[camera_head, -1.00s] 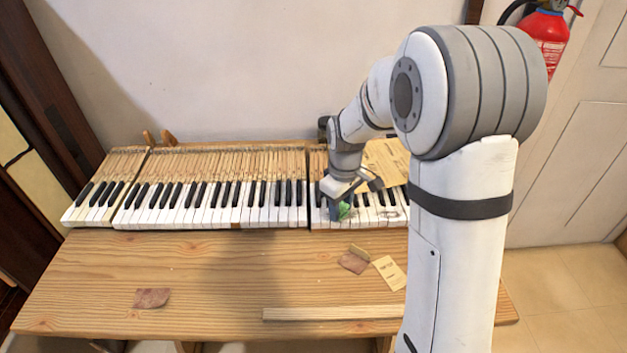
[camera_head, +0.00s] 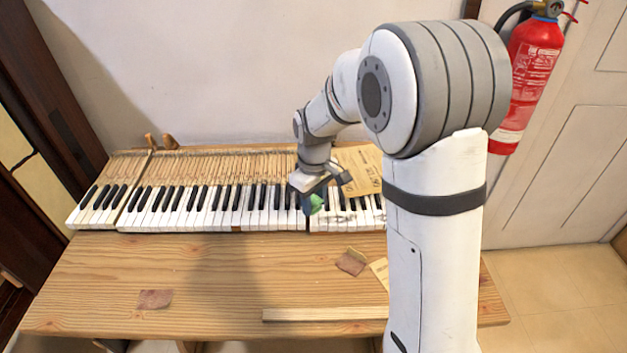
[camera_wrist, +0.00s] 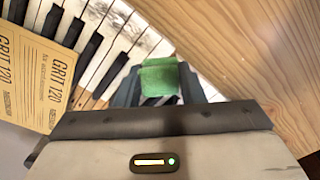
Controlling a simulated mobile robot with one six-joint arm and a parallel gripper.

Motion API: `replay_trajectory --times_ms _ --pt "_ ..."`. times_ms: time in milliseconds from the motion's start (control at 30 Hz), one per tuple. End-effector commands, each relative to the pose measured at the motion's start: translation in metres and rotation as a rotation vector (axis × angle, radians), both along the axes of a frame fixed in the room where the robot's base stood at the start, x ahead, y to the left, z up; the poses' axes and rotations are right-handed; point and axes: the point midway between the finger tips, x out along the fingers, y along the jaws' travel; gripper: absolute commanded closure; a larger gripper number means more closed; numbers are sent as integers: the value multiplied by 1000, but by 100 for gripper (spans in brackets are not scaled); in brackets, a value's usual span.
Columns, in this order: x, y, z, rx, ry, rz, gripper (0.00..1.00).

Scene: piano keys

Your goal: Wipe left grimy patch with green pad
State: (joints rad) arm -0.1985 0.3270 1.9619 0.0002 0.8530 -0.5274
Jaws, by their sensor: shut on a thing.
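The green pad (camera_head: 316,202) is held in my gripper (camera_head: 316,194) over the white keys, near the dark gap between the key sections. In the wrist view the green pad (camera_wrist: 160,78) sits between the two fingers, and my gripper (camera_wrist: 160,95) is shut on it. A faint grey grimy patch (camera_head: 338,218) marks white keys just right of the pad. Grey smudges also show on the white keys in the wrist view (camera_wrist: 140,46), beyond the pad. I cannot tell whether the pad touches the keys. Keys directly under it are partly hidden.
A tan grit-paper sheet (camera_head: 362,172) lies over the back of the keys, right of my gripper. A wooden strip (camera_head: 325,313), a brown scrap (camera_head: 155,299) and another scrap (camera_head: 350,262) lie on the table (camera_head: 90,270). The left front tabletop is mostly clear.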

Motion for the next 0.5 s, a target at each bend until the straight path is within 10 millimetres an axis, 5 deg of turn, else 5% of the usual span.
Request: replay_trajectory --times_ms 500 --pt "1 -2 45 0 0 -4 86"
